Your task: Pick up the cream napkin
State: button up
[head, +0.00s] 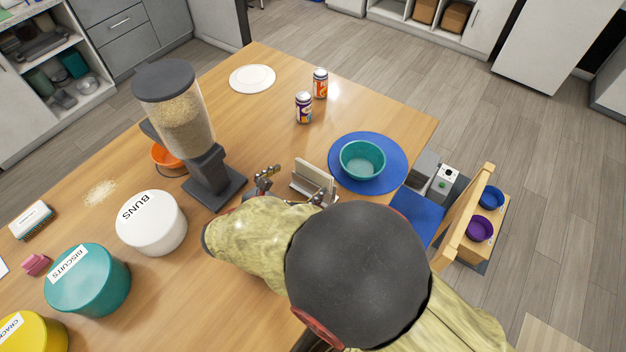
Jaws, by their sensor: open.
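A pale cream upright piece (313,176) stands on the wooden table, in what looks like a small napkin holder. It is the only thing in view that could be the cream napkin, and I cannot tell napkin from holder. My gripper (293,188) is open at its near side, one finger to its left and the other by its lower right. I see nothing held. My arm hides the table below, and the lower part of the holder is partly covered.
A tall kibble dispenser (198,145) stands left of my gripper. A teal bowl (362,160) sits on a round blue mat (394,152) to the right. Two cans (304,107) and a white plate (252,78) are farther back. A white BUNS canister (152,225) is at left.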

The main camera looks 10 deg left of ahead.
aim_at(312, 172)
jog(key=b+x, duration=0.1)
jog(key=x, duration=0.4)
jog(key=shift+r, duration=0.1)
jog(key=shift+s, duration=0.1)
jog(key=c, duration=0.6)
